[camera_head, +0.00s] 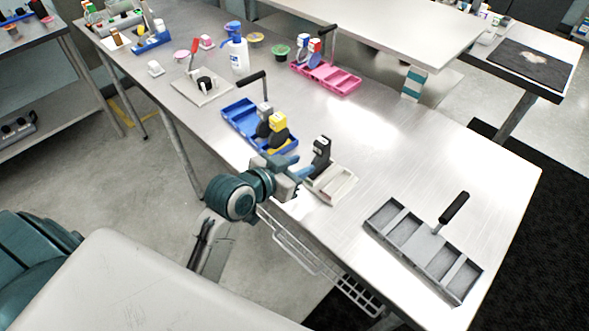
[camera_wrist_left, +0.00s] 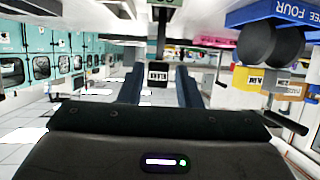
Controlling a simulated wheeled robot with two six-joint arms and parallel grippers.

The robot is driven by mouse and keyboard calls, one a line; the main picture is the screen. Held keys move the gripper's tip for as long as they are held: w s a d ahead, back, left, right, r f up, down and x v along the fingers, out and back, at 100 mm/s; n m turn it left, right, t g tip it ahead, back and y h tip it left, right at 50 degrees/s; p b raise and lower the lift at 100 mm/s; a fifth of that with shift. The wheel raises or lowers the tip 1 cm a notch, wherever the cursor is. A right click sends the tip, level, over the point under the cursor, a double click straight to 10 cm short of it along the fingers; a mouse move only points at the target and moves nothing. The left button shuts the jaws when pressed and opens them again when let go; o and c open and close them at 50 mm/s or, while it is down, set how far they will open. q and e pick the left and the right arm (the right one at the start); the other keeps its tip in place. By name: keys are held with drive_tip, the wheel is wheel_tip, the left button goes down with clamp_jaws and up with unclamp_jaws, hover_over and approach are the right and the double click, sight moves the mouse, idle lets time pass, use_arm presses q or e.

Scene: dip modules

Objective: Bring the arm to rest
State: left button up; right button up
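My left arm, teal and grey, reaches in over the table's near edge. Its gripper (camera_head: 303,172) is low beside a small beige tray (camera_head: 340,188), next to a black upright piece with a pale label (camera_head: 321,150). In the left wrist view the two dark fingers (camera_wrist_left: 159,82) stand well apart. A black piece with a white label (camera_wrist_left: 158,74) shows between them, with a gap on each side; I cannot tell how far beyond the tips it is. Nothing is seen gripped. My right gripper is not in view.
A blue tray (camera_head: 238,117) with black discs and a yellow block (camera_head: 277,122) stands just beyond the gripper. A grey compartment tray (camera_head: 404,235) with a black handle lies right. A pink tray (camera_head: 343,82) and pump bottle (camera_head: 238,55) stand farther back. The right-middle tabletop is clear.

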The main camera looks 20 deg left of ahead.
use_arm(q)
drive_tip(key=shift+s+a+r, duration=0.15)
drive_tip(key=shift+s+r, duration=0.15)
drive_tip(key=shift+s, duration=0.3)
